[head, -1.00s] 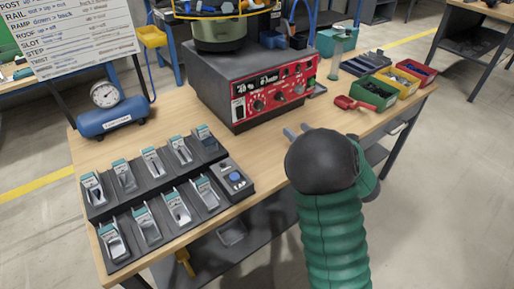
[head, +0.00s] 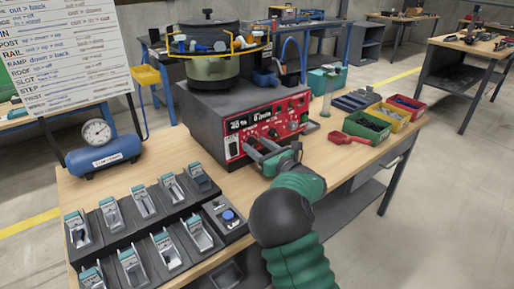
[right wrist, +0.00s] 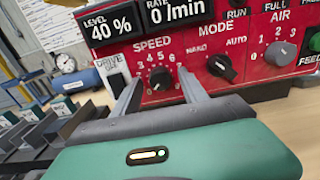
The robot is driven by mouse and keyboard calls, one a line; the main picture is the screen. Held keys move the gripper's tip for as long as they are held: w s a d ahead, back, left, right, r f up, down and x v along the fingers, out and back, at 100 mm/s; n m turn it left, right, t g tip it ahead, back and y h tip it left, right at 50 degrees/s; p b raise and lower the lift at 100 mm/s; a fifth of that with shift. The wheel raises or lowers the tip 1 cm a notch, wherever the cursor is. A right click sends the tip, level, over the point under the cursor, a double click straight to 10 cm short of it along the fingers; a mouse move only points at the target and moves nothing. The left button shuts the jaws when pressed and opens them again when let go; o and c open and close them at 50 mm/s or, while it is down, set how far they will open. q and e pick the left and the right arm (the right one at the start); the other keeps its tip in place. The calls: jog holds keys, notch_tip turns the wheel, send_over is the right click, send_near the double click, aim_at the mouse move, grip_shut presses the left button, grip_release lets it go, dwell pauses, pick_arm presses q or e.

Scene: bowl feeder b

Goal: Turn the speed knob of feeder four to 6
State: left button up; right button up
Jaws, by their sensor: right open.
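The feeder (head: 195,115) is a dark box with a red front panel (head: 290,120) and a metal bowl on top. Its black SPEED knob (right wrist: 160,79) sits inside a ring of white numbers in the right wrist view; I cannot read its pointer surely. My right gripper (right wrist: 158,78) is open, with one finger on each side of the knob in that view. Whether the fingers touch it I cannot tell. In the head view my right gripper (head: 254,147) is at the panel's lower left and hides the knob. My left gripper is not in view.
The MODE knob (right wrist: 219,67) and grey AIR knob (right wrist: 280,54) are to the right of SPEED. The DRIVE switch (right wrist: 110,64) is at its left. Displays read LEVEL 40 % and RATE 0/min. A black rack (head: 150,222) of small parts stands front left; coloured bins (head: 368,126) stand right.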

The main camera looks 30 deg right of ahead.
jog(key=shift+w, duration=0.1)
grip_shut()
dwell(0.3)
jog(key=shift+m, duration=0.3)
